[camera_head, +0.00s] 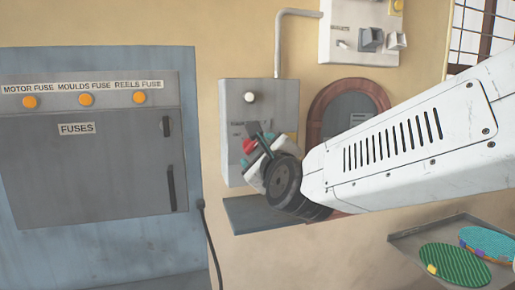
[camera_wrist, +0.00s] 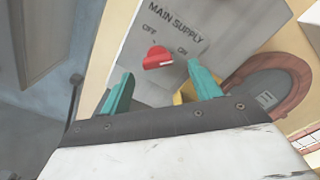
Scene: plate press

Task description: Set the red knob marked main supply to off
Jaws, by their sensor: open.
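The red knob (camera_wrist: 157,57) sits on a grey panel (camera_wrist: 220,22) lettered MAIN SUPPLY, with OFF at its upper left and ON at its right. A pale mark shows on the knob's lower edge; I cannot tell surely which word it is set to. My gripper (camera_wrist: 160,72) is open, its teal fingers apart on either side below the knob, with nothing between them. In the head view the red knob (camera_head: 248,146) is partly hidden by my gripper (camera_head: 262,134), which is close in front of the box. I cannot tell whether they touch.
A dark shelf (camera_head: 240,215) juts out under the supply box. A round brown frame (camera_head: 378,95) is right of it, and another switch box (camera_head: 345,20) above. The fuse cabinet (camera_head: 90,190) stands left. A tray (camera_head: 408,240) with patterned discs is lower right.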

